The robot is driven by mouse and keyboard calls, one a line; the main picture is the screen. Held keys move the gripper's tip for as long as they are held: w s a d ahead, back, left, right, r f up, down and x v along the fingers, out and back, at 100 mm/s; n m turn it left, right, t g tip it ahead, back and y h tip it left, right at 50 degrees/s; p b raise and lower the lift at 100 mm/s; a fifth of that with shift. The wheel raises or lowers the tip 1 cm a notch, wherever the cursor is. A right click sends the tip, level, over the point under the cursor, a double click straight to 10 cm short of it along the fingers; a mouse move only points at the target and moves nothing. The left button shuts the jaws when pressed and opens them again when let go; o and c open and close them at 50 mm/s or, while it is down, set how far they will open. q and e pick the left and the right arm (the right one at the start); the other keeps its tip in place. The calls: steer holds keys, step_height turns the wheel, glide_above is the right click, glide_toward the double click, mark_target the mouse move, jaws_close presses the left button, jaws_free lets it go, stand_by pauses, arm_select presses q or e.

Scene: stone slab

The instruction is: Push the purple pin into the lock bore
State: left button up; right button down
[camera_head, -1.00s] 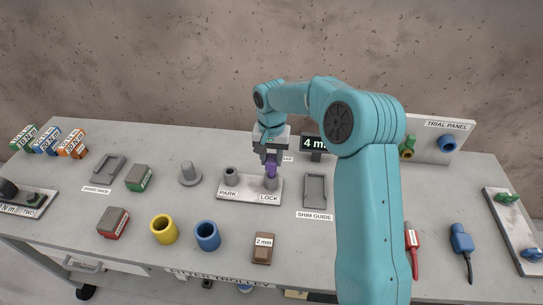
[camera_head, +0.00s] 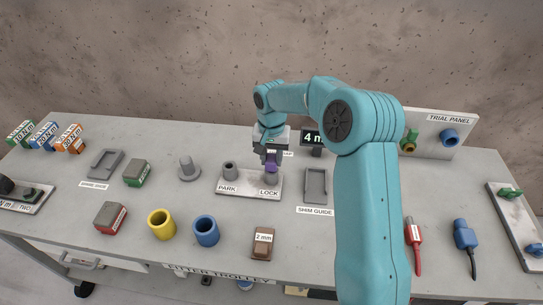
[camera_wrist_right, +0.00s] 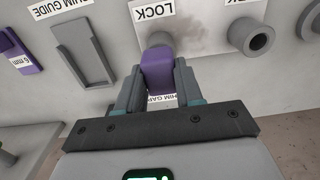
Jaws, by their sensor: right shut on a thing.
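The purple pin (camera_head: 271,164) is upright in my right gripper (camera_head: 271,155), right over the lock bore (camera_head: 270,179) at the right end of the PARK/LOCK plate (camera_head: 248,193). My right gripper is shut on the pin. How deep the pin sits is hidden. The park bore (camera_head: 229,171) looks empty. My left gripper is not in view.
The shim guide tray (camera_head: 316,185) lies right of the plate. A grey peg (camera_head: 188,168) stands to the left. Yellow (camera_head: 161,224) and blue (camera_head: 206,230) cups and a 2 mm block (camera_head: 263,242) lie in front. A display (camera_head: 312,139) stands behind.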

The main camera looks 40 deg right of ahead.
steer(key=shift+f+b, duration=0.55)
steer(key=shift+f, duration=0.25)
steer(key=c, duration=0.7)
jaws_free()
steer(key=shift+o, duration=0.2)
step_height(320, 180, up, 16)
steer(key=shift+r, duration=0.2)
